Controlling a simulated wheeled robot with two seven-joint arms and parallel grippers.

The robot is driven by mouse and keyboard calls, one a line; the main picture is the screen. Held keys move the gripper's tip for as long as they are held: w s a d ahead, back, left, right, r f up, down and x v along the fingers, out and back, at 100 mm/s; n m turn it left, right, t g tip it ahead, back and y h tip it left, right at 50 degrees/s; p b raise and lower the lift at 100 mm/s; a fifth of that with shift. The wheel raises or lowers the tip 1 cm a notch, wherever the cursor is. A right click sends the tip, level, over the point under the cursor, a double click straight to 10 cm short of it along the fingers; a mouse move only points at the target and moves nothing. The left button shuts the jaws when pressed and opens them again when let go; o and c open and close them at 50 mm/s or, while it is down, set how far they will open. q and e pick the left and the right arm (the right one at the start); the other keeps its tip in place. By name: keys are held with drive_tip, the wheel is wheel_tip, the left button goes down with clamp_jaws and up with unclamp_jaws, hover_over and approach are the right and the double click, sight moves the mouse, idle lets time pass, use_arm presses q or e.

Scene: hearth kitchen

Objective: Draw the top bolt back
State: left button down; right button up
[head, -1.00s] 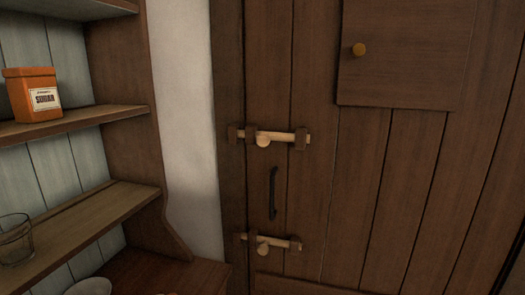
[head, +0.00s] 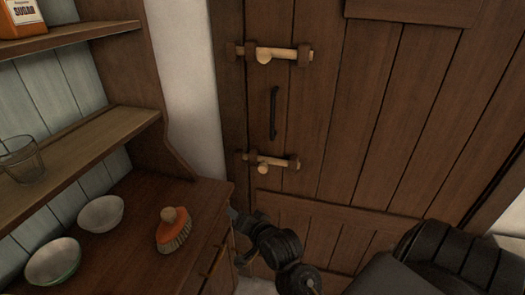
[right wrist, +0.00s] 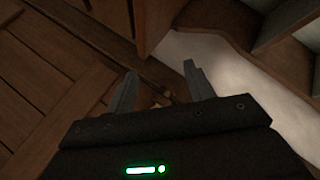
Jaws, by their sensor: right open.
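The top bolt (head: 280,54) is a pale wooden bar with a round knob, lying level across dark brackets on the brown plank door (head: 350,120). Its left end reaches the dark block on the door frame. The bottom bolt (head: 280,162) is a similar pale bar with a knob, lower down. My right gripper (head: 236,222) is low, beside the dresser's front corner and well below both bolts, apart from them. In the right wrist view its two fingers (right wrist: 160,88) are spread with nothing held between them. My left gripper is out of view.
A black door handle (head: 273,113) sits between the bolts. The dresser (head: 130,245) at left holds bowls and an orange brush (head: 173,230); its shelves carry a glass (head: 20,160) and a sugar tin (head: 22,18). The space before the bolts is clear.

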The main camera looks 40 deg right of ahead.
drive_tip(key=w+d+r+m+t+h, duration=0.2)
drive_tip(key=w+d+r+m+t, duration=0.15)
drive_tip(key=r, duration=0.25)
drive_tip(key=w+d+r+m+t+h, duration=0.1)
drive_tip(key=w+d+r+m+t, duration=0.1)
drive_tip(key=w+r+m, duration=0.3)
drive_tip(key=m+g+h, duration=0.1)
drive_tip(key=m+h, duration=1.5)
drive_tip(key=m, duration=0.8)
approach(263, 61)
drive_tip(key=x, duration=0.3)
drive_tip(key=p+x, duration=0.5)
drive_tip(key=x, duration=0.3)
drive_tip(key=shift+d+r, duration=0.1)
drive_tip(key=shift+r, duration=0.2)
drive_tip(key=shift+w+d+r+p, duration=0.4)
drive_tip(key=shift+d, duration=0.1)
clamp_jaws()
